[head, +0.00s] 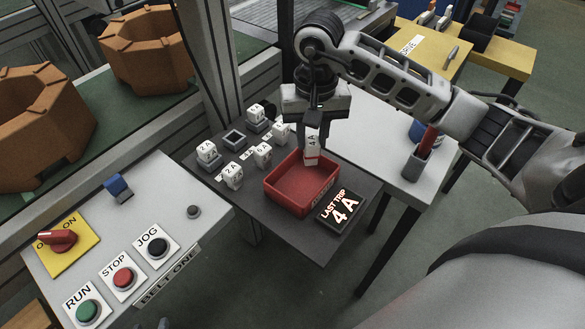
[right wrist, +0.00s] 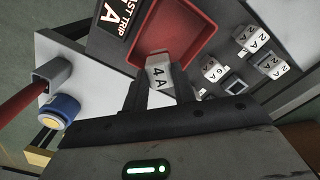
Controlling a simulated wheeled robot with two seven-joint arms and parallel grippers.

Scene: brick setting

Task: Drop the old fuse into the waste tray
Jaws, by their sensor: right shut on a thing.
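My right gripper (head: 313,122) is shut on a white fuse (head: 312,147) marked 4 A, with a reddish lower end. The fuse hangs roughly upright at the back right rim of the red waste tray (head: 272,193). In the right wrist view the fuse (right wrist: 158,78) sits between the fingers, and its far end overlaps the near edge of the tray (right wrist: 197,22). The tray floor that shows is empty. I cannot tell whether the fuse touches the rim. My left gripper is not in view.
Several white fuses (head: 207,151) marked 2A and other ratings stand left of the tray, around an empty dark socket (head: 234,138). A "LAST TRIP 4 A" display (head: 341,209) stands right of the tray. A button panel (head: 125,277) is at left; a holder with a red-handled tool (head: 416,165) is at right.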

